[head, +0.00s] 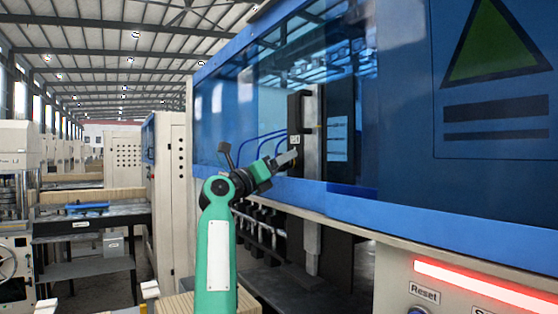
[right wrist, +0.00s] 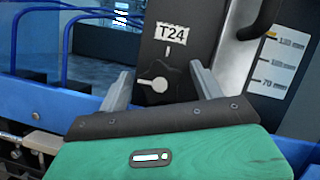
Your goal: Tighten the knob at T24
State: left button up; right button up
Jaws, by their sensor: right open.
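The T24 label (right wrist: 171,33) is a white plate on a dark post in the right wrist view. Below it is a small silver knob (right wrist: 159,84) with its pointer turned to the left. A short white mark (right wrist: 167,50) sits above the knob. My right gripper (right wrist: 160,68) is open, with one finger on each side of the knob and no visible contact. In the head view my right gripper (head: 289,157) is at the dark post (head: 295,112), just below its small label. The knob cannot be made out there. My left gripper is not in view.
A scale plate (right wrist: 278,62) with mm marks is right of the post. Blue hoses (right wrist: 60,12) run at the left. A blue rail (head: 345,201) crosses below the machine opening. A Reset button (head: 418,310) and a glowing red strip (head: 480,287) are at lower right.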

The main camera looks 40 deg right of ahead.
jog(key=c, duration=1)
jog(key=shift+f+m+g+b, duration=0.15)
jog(key=shift+m+g+b, duration=0.45)
jog(key=shift+m+b, duration=0.5)
jog(key=shift+m+g+b, duration=0.3)
jog(key=shift+m+g, duration=0.3)
jog(key=shift+m, duration=0.6)
jog(key=m+g, duration=0.1)
jog(key=m, duration=0.2)
jog(key=shift+g, duration=0.3)
jog(key=shift+m+g, duration=0.7)
jog(key=shift+m, duration=0.8)
